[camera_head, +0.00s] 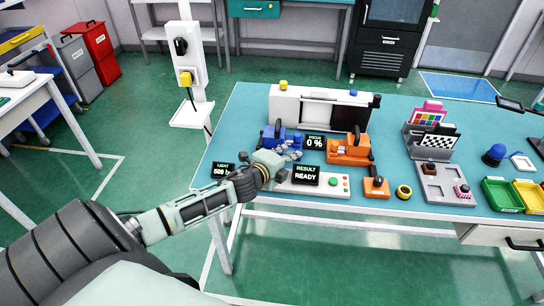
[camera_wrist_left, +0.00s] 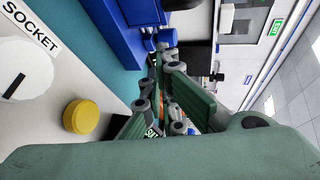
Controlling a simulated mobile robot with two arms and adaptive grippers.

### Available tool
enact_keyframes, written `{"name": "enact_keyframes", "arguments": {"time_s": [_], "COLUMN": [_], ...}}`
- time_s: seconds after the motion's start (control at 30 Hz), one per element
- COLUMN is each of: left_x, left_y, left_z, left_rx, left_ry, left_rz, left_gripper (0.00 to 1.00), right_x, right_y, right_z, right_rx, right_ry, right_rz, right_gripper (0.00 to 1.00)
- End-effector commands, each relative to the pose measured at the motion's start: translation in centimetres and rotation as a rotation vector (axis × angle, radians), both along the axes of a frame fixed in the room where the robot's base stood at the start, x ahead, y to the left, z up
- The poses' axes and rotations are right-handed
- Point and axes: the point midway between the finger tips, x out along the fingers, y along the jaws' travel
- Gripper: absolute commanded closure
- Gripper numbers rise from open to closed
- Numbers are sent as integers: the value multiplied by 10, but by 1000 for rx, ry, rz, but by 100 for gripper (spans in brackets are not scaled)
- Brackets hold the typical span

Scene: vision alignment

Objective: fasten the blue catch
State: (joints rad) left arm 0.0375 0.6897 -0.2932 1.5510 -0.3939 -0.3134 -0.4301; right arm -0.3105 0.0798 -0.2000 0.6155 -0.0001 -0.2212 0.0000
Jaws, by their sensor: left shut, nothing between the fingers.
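The blue catch (camera_head: 285,138) is a blue block with a dark upright part, at the left of the white bench unit on the teal table. My left gripper (camera_head: 292,152) reaches in from the left, just in front of the blue catch. Its fingers are shut and empty. I cannot tell from the head view whether they touch the catch. In the left wrist view a blue body (camera_wrist_left: 122,35) lies above the closed fingers (camera_wrist_left: 165,95), with blue knobs at its right end. My right gripper is not in view.
An orange clamp (camera_head: 349,150) stands to the right of the blue catch. A result display (camera_head: 306,175) and a white button panel (camera_head: 335,187) are close to my gripper. The left wrist view shows a yellow knob (camera_wrist_left: 82,117) on a white surface labelled SOCKET.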

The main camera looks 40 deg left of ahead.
Motion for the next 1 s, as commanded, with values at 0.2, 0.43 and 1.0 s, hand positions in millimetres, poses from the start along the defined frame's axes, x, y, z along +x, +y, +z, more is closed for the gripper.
{"name": "enact_keyframes", "arguments": {"time_s": [0.2,0.43,1.0], "left_x": [-26,-60,-84], "left_y": [-1,-5,-6], "left_z": [6,17,27], "left_rx": [2,2,1], "left_ry": [2,1,-1], "left_rz": [0,-2,1], "left_gripper": [100,100,100], "right_x": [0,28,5], "right_y": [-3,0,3], "right_z": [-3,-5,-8], "right_rx": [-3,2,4], "right_ry": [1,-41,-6], "right_rz": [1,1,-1], "right_gripper": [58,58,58]}}
